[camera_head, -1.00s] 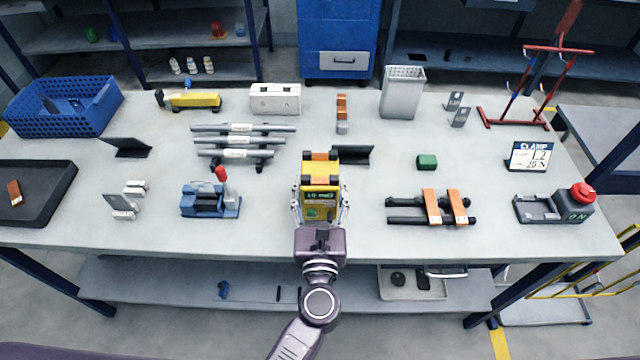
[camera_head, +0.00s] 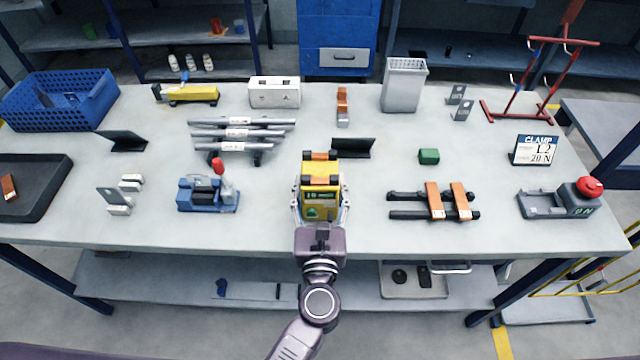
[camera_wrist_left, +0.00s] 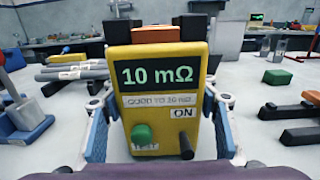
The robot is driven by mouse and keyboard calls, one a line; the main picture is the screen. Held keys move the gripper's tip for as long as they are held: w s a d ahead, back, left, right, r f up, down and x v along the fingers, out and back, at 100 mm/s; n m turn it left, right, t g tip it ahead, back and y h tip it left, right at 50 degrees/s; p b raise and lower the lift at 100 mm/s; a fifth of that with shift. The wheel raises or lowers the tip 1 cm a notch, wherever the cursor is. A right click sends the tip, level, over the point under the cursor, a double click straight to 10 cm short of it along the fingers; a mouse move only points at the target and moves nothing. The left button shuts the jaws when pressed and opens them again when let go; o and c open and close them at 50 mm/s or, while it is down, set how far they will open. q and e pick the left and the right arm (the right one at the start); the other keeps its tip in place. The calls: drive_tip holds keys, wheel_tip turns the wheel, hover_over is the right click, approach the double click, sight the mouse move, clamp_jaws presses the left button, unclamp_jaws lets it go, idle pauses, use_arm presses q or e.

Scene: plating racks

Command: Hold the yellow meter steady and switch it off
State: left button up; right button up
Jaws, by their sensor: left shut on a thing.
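The yellow meter (camera_head: 320,186) stands upright near the front middle of the table, with orange and black parts on top. In the left wrist view the meter (camera_wrist_left: 160,100) faces me. Its green display reads "10 mΩ", and below are an "ON" label, a green button (camera_wrist_left: 142,134) at lower left and a black switch lever (camera_wrist_left: 186,148) at lower right. My left gripper (camera_head: 321,208) is shut on the meter, one finger on each side (camera_wrist_left: 158,130). My right gripper is not in view.
A blue clamp fixture with a red-tipped handle (camera_head: 208,194) stands left of the meter. A rack with orange bars (camera_head: 433,202) lies to the right. A black angled stand (camera_head: 353,148) and grey rods (camera_head: 235,134) are behind. The table's front edge is close.

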use_arm(q)
drive_tip(key=shift+f+b, duration=0.4)
drive_tip(key=shift+b, duration=0.05)
drive_tip(key=o, duration=1.5)
drive_tip(key=shift+c, duration=0.7)
drive_tip(key=c, duration=1.4)
drive_tip(key=shift+o, duration=0.2)
